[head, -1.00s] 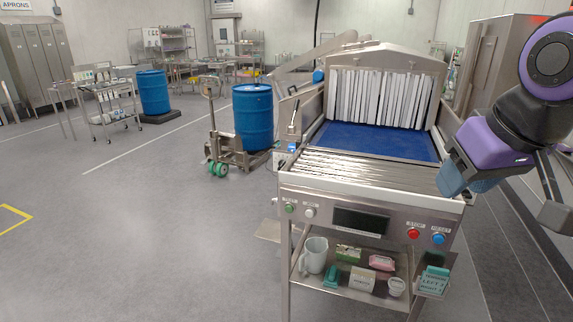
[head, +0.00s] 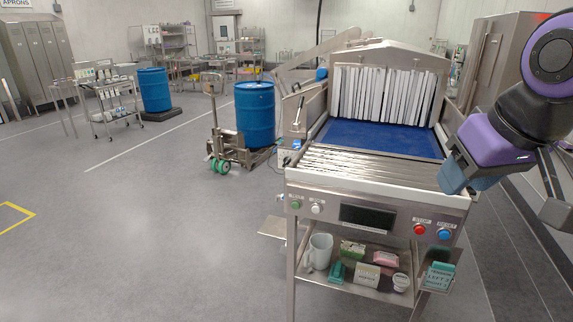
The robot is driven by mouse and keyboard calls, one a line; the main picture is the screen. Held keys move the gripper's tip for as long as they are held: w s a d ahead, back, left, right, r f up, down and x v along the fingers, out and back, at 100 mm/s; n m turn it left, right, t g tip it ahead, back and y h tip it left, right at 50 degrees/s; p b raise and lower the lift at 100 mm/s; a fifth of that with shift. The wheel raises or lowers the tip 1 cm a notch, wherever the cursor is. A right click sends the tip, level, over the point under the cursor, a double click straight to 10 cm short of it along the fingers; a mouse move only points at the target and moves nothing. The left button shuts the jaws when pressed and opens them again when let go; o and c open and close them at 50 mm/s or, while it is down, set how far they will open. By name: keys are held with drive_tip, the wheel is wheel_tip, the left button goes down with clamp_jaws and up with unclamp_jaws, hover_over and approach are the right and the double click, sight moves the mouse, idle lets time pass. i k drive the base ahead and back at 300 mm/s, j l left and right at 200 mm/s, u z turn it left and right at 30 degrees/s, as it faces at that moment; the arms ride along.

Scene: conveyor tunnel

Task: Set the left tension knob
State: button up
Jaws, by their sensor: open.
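The conveyor tunnel machine (head: 385,180) stands right of centre, with a roller bed in front, a blue belt (head: 375,138) and white strip curtains. A teal sign (head: 438,275) at the shelf's right end carries small print that seems to mention tension and left; its values are hard to read. I cannot make out a left tension knob. The front panel shows a green button (head: 295,204), a white button (head: 316,208), a dark display, a red button (head: 420,229) and a blue button (head: 444,233).
The lower shelf holds a white mug (head: 319,250) and several small boxes. A pallet jack with a blue drum (head: 254,115) stands behind left of the machine. A lever (head: 300,113) rises at its left side. The floor at the left and front is open.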

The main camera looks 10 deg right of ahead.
sight(286, 162)
drive_tip(key=i+j, duration=0.3)
drive_tip(key=j, duration=0.2)
drive_tip(key=i+j, duration=0.65)
drive_tip(key=j, duration=0.3)
drive_tip(key=i+j, duration=0.3)
drive_tip(key=j, duration=0.2)
drive_tip(key=i+j, duration=0.35)
drive_tip(key=j+u, duration=0.05)
drive_tip(key=j, duration=0.1)
